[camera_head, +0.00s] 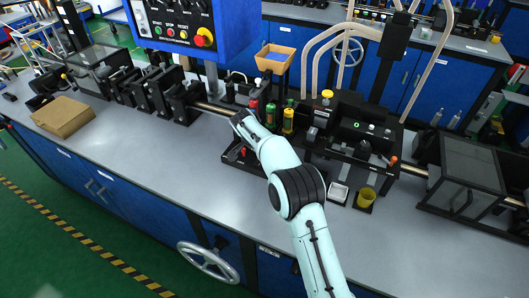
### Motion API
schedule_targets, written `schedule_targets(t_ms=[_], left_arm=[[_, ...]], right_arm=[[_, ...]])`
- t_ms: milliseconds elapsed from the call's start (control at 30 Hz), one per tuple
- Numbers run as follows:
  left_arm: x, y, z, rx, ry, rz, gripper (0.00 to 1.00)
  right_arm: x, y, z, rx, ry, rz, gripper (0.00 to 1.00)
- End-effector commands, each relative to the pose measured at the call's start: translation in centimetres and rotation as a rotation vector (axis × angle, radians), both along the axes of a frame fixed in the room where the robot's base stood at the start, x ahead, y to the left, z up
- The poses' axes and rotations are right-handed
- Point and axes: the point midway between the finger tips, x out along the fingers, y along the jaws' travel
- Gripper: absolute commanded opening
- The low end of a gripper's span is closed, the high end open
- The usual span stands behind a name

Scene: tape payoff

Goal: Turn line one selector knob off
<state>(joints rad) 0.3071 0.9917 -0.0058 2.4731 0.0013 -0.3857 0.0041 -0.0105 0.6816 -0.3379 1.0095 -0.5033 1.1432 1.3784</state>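The blue control panel (228,28) is at the top of the head view. Its dark face carries small buttons and knobs (184,14), and a red emergency-stop button on yellow (203,38). I cannot tell which of these is the line one selector knob; the panel's top is cut off by the picture edge. My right arm (300,190) comes in from the bottom, right of the middle, and reaches up-left over the bench. Its wrist end (243,120) is below the panel, apart from it. The fingers are hidden or lost against dark equipment. My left gripper is not in view.
The grey bench (150,165) holds black machine units along its back and a cardboard piece (63,116) at left. A handwheel (208,262) is on the front.

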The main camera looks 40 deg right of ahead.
Motion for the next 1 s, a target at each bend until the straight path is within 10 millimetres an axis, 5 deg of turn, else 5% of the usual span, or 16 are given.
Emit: schedule_targets(t_ms=[567,600,667,1000], left_arm=[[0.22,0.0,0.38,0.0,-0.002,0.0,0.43],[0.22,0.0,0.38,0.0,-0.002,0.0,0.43],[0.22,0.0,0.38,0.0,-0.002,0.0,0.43],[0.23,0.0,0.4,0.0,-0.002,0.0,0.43]], right_arm=[[0.03,0.06,-0.09,0.002,-0.001,-0.036,0.03],[0.03,0.06,-0.09,0.002,-0.001,-0.036,0.37],[0.03,0.06,-0.09,0.002,-0.001,-0.036,0.56],[0.05,0.09,0.13,0.001,-0.001,-0.035,0.58]])
